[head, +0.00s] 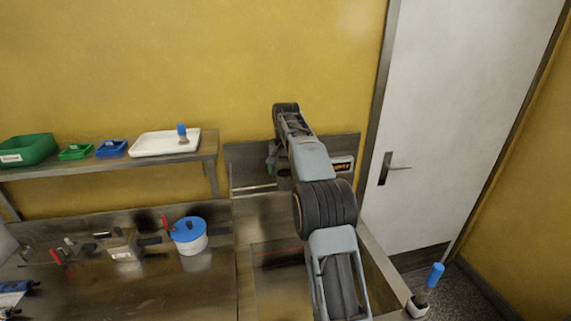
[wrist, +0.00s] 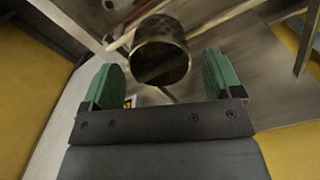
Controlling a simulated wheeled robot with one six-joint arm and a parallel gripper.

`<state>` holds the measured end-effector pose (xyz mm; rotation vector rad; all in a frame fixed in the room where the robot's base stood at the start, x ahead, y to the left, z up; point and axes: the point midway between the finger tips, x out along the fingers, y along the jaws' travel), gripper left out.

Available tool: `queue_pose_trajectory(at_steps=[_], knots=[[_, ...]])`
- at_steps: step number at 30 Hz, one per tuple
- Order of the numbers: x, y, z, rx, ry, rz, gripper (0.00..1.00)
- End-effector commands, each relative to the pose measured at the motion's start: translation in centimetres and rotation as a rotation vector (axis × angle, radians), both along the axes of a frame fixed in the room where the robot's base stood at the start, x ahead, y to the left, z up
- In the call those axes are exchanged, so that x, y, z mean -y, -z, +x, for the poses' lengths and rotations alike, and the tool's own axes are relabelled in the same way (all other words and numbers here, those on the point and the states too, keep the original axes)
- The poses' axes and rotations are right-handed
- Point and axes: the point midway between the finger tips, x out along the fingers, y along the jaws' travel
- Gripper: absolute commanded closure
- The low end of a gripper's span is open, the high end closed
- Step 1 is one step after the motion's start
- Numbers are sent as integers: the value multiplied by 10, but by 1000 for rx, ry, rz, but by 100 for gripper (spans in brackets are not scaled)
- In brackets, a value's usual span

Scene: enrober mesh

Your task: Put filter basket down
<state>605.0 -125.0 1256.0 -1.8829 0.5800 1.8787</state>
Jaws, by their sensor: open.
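The filter basket (wrist: 160,32), a dark metal cylinder with an open end, shows in the wrist view just ahead of my gripper (wrist: 160,63). My gripper's two green finger pads are spread wide, one to each side of the basket, with a visible gap on both sides. The basket appears apart from both pads. What the basket rests on is not clear. In the head view my arm reaches toward the back wall and hides most of the gripper and the basket.
A wall shelf (head: 105,167) at left carries green and blue bins and a white tray (head: 165,143). A white tub with a blue lid (head: 188,236) and small tools stand on the steel bench (head: 175,297). A brush with a blue handle (head: 435,275) stands at lower right, near the door.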

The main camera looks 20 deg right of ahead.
Motion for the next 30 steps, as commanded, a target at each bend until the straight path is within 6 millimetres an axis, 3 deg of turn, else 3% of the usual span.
queue_pose_trajectory(at_steps=[6, 14, 20, 26, 30], knots=[[0, -26, 1, 0, 0, 0, 15], [0, -39, 0, 0, 0, 0, 15], [-14, -57, -14, 35, -44, -8, 15], [-50, -86, -71, 142, -178, -37, 15], [-77, -85, -130, 227, -287, -62, 15]])
